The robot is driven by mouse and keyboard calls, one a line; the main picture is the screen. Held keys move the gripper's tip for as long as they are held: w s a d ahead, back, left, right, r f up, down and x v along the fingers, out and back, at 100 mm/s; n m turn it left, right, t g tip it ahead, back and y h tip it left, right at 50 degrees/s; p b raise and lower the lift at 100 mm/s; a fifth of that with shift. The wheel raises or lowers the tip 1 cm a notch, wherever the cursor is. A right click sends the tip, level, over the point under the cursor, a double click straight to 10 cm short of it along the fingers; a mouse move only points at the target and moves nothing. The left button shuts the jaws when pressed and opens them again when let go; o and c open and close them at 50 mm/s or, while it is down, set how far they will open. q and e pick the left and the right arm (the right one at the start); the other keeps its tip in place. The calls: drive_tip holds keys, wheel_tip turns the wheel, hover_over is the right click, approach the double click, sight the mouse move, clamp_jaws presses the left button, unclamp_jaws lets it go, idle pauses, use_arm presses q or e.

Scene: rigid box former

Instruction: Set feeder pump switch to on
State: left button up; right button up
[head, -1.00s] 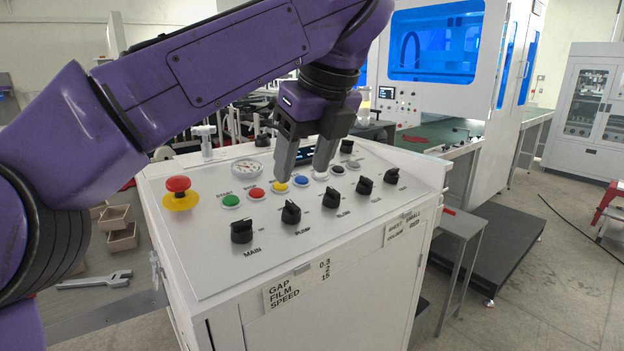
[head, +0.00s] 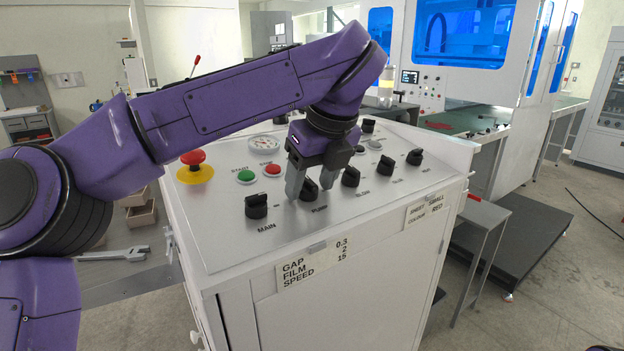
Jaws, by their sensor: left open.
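The pump switch (head: 309,191) is a black rotary knob labelled PUMP on the sloped white panel (head: 240,230), second from the left in the front row. My left gripper (head: 311,192) is open, with its two grey fingers pointing down on either side of the knob. I cannot tell whether the fingers touch it. The knob's exact setting is partly hidden by the gripper. My right gripper is not in view.
The black MAIN knob (head: 256,206) is to the left, and the BLOW knob (head: 351,177) is close to the right. Green (head: 246,176) and red (head: 272,170) buttons and a red emergency stop (head: 193,158) lie behind. A wrench (head: 100,255) lies at the left.

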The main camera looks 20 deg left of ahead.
use_arm(q)
drive_tip(key=shift+s+r, duration=0.15)
drive_tip(key=shift+s, duration=0.15)
drive_tip(key=shift+c, duration=0.5)
drive_tip(key=c, duration=0.9)
